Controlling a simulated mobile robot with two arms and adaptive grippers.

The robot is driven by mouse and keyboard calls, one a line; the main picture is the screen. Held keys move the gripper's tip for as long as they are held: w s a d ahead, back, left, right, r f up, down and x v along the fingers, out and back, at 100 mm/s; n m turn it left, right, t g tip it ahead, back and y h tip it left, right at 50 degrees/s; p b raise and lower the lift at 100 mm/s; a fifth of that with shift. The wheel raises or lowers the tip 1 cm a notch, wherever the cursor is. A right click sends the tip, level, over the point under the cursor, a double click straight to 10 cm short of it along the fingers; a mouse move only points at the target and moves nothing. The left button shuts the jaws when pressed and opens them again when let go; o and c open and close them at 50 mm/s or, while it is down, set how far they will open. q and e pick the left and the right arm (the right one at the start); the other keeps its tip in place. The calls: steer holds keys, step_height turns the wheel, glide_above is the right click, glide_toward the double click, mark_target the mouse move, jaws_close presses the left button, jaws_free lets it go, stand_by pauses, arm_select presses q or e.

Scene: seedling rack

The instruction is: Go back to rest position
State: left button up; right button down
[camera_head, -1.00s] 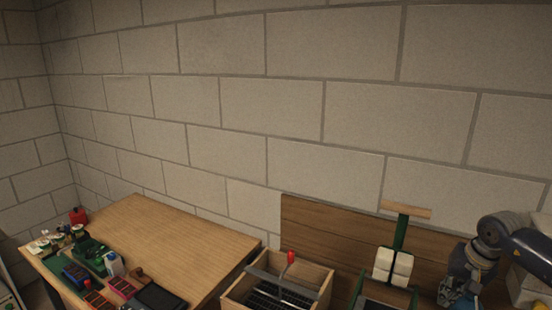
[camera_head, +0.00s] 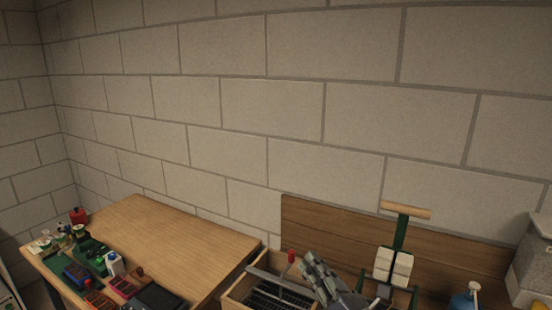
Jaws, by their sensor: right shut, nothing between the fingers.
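My right gripper (camera_head: 312,262) is at the bottom of the view, in front of the wooden box (camera_head: 234,298). Its grey fingers point up and to the left, shut with nothing between them. It hides the right part of the box. I cannot tell whether it touches the box. My left gripper is not in view.
The box holds a dark grid and a bar with a red knob (camera_head: 292,257). Right of my gripper stand a green tool with a wooden handle (camera_head: 406,210), white blocks (camera_head: 393,266), a blue bottle (camera_head: 464,301) and a grey bin (camera_head: 533,262). A wooden table (camera_head: 170,240) at left carries several small items.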

steer(key=s+d+f+m+g+h, duration=0.2)
steer(key=s+d+f+m+h, duration=0.35)
steer(key=m, duration=0.55)
steer(key=s+d+f+m+g+h, duration=0.1)
steer(key=s+d+f+m+h, duration=0.1)
steer(key=d+f+m+h, duration=0.7)
steer(key=s+a+f+m+g+y, duration=0.1)
steer(key=s+f+m+g, duration=0.35)
steer(key=s, duration=0.35)
steer(key=s+f+m+g+y, duration=0.1)
steer(key=s+f+m+g, duration=0.3)
steer(key=s, duration=0.4)
steer(key=s+a+f+m+g+y, duration=0.1)
steer(key=s+f+m+g+y, duration=0.15)
steer(key=s+f+m, duration=0.4)
step_height(320, 180, down, 27)
steer(key=s+n+g+b, duration=0.1)
steer(key=s+b, duration=0.1)
steer(key=b, duration=0.3)
steer(key=s+d+f+b, duration=0.1)
steer(key=s+f+b, duration=0.1)
steer(key=s+f, duration=0.7)
steer(key=s+d+f+g+h+b, duration=0.1)
steer(key=s+d+f+b, duration=0.1)
steer(key=s+f, duration=0.7)
step_height(320, 180, down, 4)
steer(key=shift+d+f+n, duration=0.1)
steer(key=shift+d+n, duration=0.05)
steer(key=shift+n, duration=0.15)
